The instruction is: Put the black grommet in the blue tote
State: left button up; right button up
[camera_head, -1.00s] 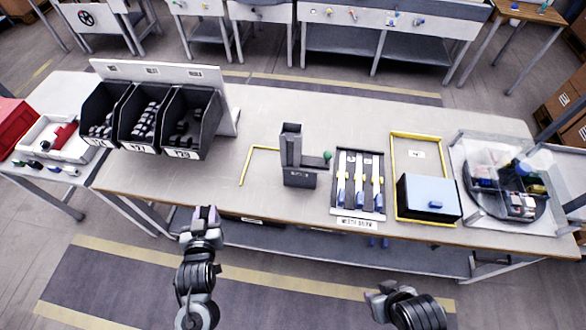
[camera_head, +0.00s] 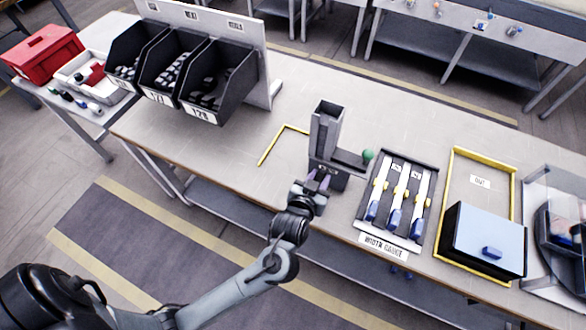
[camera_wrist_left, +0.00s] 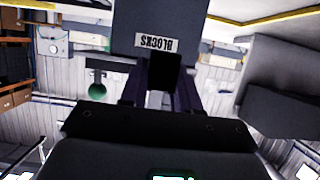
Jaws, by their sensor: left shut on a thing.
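My left gripper (camera_head: 319,183) is at the front of a dark grey block dispenser (camera_head: 326,132), low down near the table's front edge. I cannot pick out the black grommet or a blue tote for certain. A light blue box (camera_head: 487,232) with a blue handle stands at the right of the table. My right gripper is out of view.
Three black bins (camera_head: 170,75) of dark parts stand at the back left. A green knob (camera_head: 368,154) sits beside the dispenser. A width gauge (camera_head: 395,205) with sliders lies to its right, then a yellow-framed area (camera_head: 482,180). A red box (camera_head: 42,54) stands far left.

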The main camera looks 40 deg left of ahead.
pick_arm(q)
jog(key=shift+w+a+f, duration=0.15)
jog(key=shift+a+f, duration=0.2)
jog(key=shift+f, duration=0.1)
jog(key=b, duration=0.3)
send_over(288, 181)
notch_tip(288, 181, down, 6)
jog(key=shift+f, duration=0.15)
jog(key=shift+f+b, duration=0.35)
jog(key=shift+f, duration=1.65)
jog(key=shift+a+f, duration=0.1)
jog(key=o, duration=1)
